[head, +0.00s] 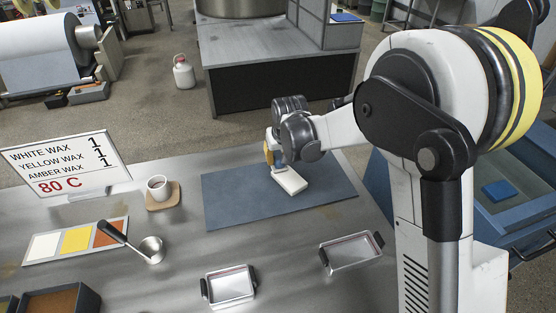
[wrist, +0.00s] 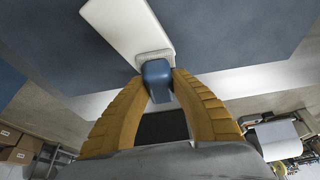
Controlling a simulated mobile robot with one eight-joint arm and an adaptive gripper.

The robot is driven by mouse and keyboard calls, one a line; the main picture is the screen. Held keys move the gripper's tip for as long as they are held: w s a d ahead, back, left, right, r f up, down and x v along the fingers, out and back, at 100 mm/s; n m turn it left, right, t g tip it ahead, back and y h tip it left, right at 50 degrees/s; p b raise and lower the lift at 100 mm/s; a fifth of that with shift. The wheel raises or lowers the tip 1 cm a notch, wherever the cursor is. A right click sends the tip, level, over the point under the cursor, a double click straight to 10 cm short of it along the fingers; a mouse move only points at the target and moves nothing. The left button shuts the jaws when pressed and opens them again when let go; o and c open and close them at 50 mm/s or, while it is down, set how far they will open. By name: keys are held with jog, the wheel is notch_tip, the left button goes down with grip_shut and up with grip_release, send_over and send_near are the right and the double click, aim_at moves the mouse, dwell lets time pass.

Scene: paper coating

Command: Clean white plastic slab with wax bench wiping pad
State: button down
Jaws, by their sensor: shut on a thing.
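The white plastic slab (head: 291,181) lies on the dark blue mat (head: 235,212) on the bench. In the wrist view the slab (wrist: 125,28) runs up and to the left from the fingertips. My gripper (head: 271,152) is above the slab's far end, with its yellow fingers pointing down. In the wrist view my gripper (wrist: 157,88) is shut on the wiping pad, a blue block (wrist: 157,76) with a pale grey textured edge. The pad's edge overlaps the near end of the slab in that view; I cannot tell whether they touch. The pad is mostly hidden in the head view.
A white mug (head: 158,188) on a coaster, a ladle (head: 150,249), a colour sample strip (head: 75,241) and a wax sign (head: 65,167) stand to the left. Two metal trays (head: 229,287) (head: 350,252) lie in front. The mat around the slab is clear.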

jog(key=v, duration=0.2)
jog(key=p+v, duration=0.1)
jog(key=shift+w+r, duration=0.25)
jog(key=shift+w+r+p, duration=0.15)
jog(key=shift+r+p, duration=0.35)
jog(key=shift+r, duration=0.1)
jog(key=shift+r+p, duration=1)
jog(key=shift+r, duration=0.65)
